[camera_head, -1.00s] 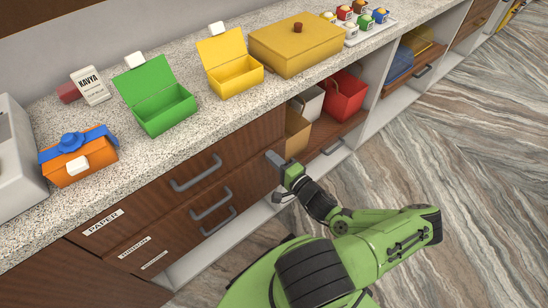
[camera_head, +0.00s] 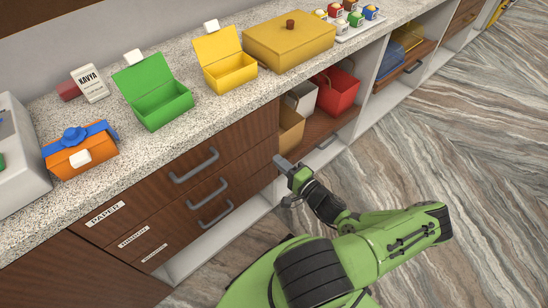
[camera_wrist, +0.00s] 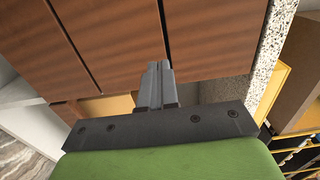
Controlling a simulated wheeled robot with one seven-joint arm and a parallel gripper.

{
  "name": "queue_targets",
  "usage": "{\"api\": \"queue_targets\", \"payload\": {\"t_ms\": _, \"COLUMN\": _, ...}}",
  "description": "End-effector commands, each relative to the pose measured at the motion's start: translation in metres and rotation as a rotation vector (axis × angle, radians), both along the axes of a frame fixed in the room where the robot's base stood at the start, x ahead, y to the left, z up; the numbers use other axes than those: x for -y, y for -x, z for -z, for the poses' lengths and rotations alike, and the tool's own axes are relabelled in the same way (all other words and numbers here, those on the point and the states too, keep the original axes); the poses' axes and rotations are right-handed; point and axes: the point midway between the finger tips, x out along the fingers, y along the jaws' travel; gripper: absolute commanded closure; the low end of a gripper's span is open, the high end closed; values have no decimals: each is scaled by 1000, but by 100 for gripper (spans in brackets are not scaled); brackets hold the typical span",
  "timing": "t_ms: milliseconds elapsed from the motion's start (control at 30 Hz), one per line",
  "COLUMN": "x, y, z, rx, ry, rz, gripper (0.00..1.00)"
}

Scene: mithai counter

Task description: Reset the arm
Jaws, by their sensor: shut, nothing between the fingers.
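My gripper (camera_head: 287,181) is in front of the counter's wooden drawer fronts, low beside the open shelf, above the floor. In the wrist view my gripper (camera_wrist: 157,72) has its two grey fingers together with nothing between them. Brown wooden panels (camera_wrist: 120,40) fill much of that view beyond the fingertips. My arm is bent, with the forearm reaching left toward the counter.
On the counter stand an orange box with a blue bow (camera_head: 80,154), an open green box (camera_head: 160,103), an open yellow box (camera_head: 229,70) and a larger closed yellow box (camera_head: 300,42). Drawers with grey handles (camera_head: 195,165) are shut. The floor (camera_head: 450,150) at right is clear.

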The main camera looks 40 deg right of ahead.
Motion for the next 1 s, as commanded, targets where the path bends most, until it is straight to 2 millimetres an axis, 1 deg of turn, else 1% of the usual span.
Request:
{"api": "queue_targets", "payload": {"t_ms": 33, "x": 1, "y": 9, "z": -1, "rx": -2, "ry": -1, "rz": 2, "gripper": 100}}
{"api": "queue_targets", "payload": {"t_ms": 200, "x": 1, "y": 41, "z": -1, "rx": -4, "ry": 0, "rz": 3, "gripper": 100}}
{"api": "queue_targets", "payload": {"t_ms": 300, "x": 1, "y": 59, "z": -1, "rx": -3, "ry": 0, "rz": 3, "gripper": 100}}
{"api": "queue_targets", "payload": {"t_ms": 400, "x": 1, "y": 69, "z": 0, "rx": -2, "ry": 1, "rz": 2, "gripper": 100}}
{"api": "queue_targets", "payload": {"t_ms": 533, "x": 1, "y": 73, "z": 0, "rx": -1, "ry": 0, "rz": 0, "gripper": 100}}
{"api": "queue_targets", "payload": {"t_ms": 800, "x": -2, "y": 72, "z": 0, "rx": -11, "ry": 7, "rz": -22, "gripper": 100}}
{"api": "queue_targets", "payload": {"t_ms": 867, "x": -9, "y": 69, "z": -2, "rx": -42, "ry": 26, "rz": -89, "gripper": 100}}
{"api": "queue_targets", "payload": {"t_ms": 967, "x": -32, "y": 65, "z": -7, "rx": -147, "ry": 93, "rz": -297, "gripper": 100}}
{"api": "queue_targets", "payload": {"t_ms": 1000, "x": -43, "y": 64, "z": -9, "rx": -200, "ry": 126, "rz": -398, "gripper": 100}}
